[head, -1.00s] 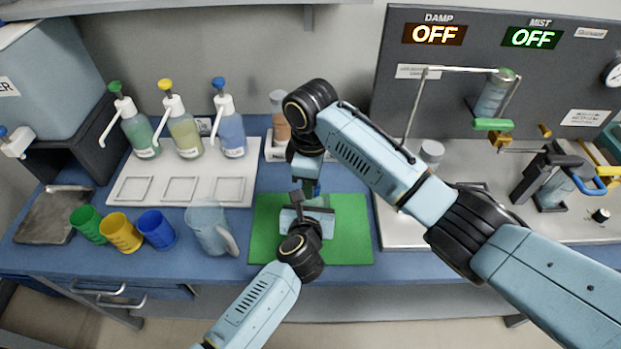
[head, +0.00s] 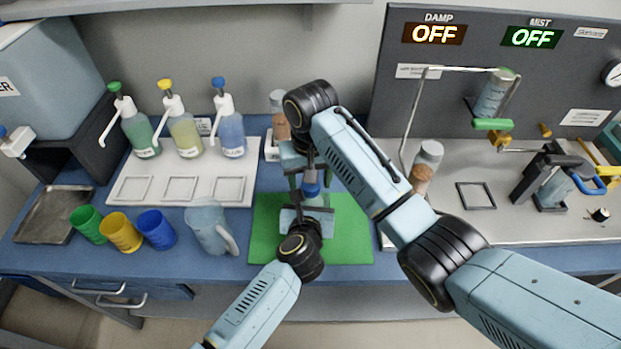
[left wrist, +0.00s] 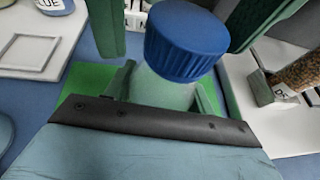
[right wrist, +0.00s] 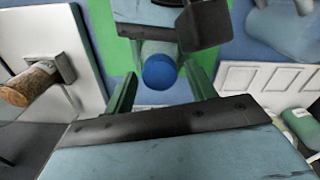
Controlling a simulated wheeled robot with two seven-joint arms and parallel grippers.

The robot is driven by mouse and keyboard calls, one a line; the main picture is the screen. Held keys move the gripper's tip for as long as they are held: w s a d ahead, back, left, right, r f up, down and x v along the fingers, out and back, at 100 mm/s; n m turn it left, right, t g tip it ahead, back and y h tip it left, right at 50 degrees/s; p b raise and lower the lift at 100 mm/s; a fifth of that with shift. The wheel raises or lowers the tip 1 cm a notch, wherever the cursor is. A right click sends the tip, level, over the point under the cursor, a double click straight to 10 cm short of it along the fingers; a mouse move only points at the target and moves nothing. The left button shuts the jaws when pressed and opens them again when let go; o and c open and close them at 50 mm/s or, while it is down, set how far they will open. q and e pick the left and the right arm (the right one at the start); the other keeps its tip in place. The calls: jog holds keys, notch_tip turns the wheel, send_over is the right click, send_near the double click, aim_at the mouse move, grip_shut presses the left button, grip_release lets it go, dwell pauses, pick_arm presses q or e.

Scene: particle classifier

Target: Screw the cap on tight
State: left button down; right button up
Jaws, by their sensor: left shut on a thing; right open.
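A clear bottle (left wrist: 160,90) with a ribbed blue cap (left wrist: 187,42) stands over the green mat (head: 348,235). The cap sits on the bottle's top; whether it is tight cannot be told. My left gripper (head: 306,204) is shut on the bottle's body, below the cap. My right gripper (head: 311,176) is open above the bottle. Its green fingers stand apart on either side of the cap in the left wrist view. In the right wrist view the cap (right wrist: 160,72) shows between the open fingers, with a gap on both sides.
A pitcher (head: 207,226) and green, yellow and blue cups (head: 122,232) stand left of the mat. Pump bottles (head: 185,135) stand behind on a white tray (head: 232,192). To the right, a brown-filled jar (head: 425,165) stands on the apparatus base (head: 510,225).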

jog(key=shift+r, duration=2.25)
jog(key=shift+c, duration=0.3)
jog(key=r+n, duration=0.2)
jog(key=n, duration=0.1)
jog(key=shift+w, duration=0.2)
jog(key=n, duration=0.1)
jog(key=r+n, duration=0.1)
jog(key=n, duration=0.1)
jog(key=shift+s+d+r, duration=0.1)
jog(key=shift+s+r, duration=0.1)
jog(key=shift+r, duration=0.05)
jog(key=shift+f, duration=0.1)
